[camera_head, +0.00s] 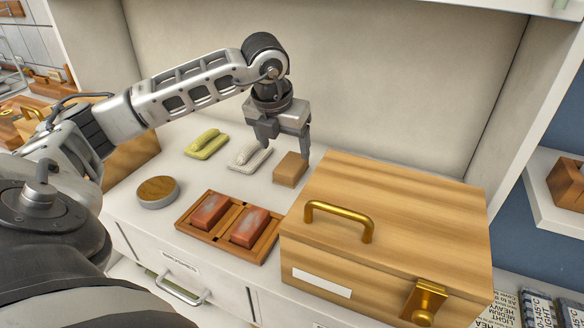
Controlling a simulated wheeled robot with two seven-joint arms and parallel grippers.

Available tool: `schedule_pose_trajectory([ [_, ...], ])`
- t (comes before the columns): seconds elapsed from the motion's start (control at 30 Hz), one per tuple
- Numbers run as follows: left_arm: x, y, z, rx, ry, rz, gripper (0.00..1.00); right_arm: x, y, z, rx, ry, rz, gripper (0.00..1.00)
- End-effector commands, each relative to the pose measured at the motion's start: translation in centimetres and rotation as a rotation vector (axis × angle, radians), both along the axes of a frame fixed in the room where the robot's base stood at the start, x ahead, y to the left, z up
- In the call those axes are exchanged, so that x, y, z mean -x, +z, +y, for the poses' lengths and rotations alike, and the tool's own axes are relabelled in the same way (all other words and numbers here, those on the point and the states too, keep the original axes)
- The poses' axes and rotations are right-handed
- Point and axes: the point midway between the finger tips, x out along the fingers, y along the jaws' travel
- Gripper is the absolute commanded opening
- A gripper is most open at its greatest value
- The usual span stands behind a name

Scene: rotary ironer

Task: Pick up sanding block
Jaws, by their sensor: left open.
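A small tan-brown block (290,170), which looks like the sanding block, lies on the white counter just left of the large wooden box. My left gripper (284,150) is open and points down above it. One finger shows in front of the wall right behind the block, and the other is to the left. The fingers look apart from the block, but the exact gap is hard to tell. My right gripper is not in view.
A wooden box (400,200) with brass handle stands close on the right. A tray (233,230) holds two reddish blocks. A round wooden-topped disc (158,190), a yellow-green float (206,144) and a whitish float (250,156) lie on the counter.

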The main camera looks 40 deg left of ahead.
Motion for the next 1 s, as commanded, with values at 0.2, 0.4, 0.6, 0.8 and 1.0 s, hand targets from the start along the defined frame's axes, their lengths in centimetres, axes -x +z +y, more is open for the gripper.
schedule_pose_trajectory([
  [0.2, -0.4, -1.5, 0.0, 0.0, -0.001, 0.001, 0.73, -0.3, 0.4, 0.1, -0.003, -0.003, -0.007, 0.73],
  [0.4, -1.3, -4.1, -0.3, 0.001, -0.002, 0.004, 0.73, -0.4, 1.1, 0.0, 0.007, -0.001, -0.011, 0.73],
  [0.6, -1.9, -6.1, 0.0, 0.0, -0.001, 0.001, 0.73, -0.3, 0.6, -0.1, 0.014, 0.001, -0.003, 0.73],
  [0.8, -1.9, -6.3, 0.0, 0.001, -0.001, 0.0, 0.73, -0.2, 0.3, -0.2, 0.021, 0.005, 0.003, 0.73],
  [1.0, -1.9, -6.2, 0.0, -0.001, -0.001, -0.001, 0.28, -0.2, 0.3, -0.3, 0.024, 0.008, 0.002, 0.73],
])
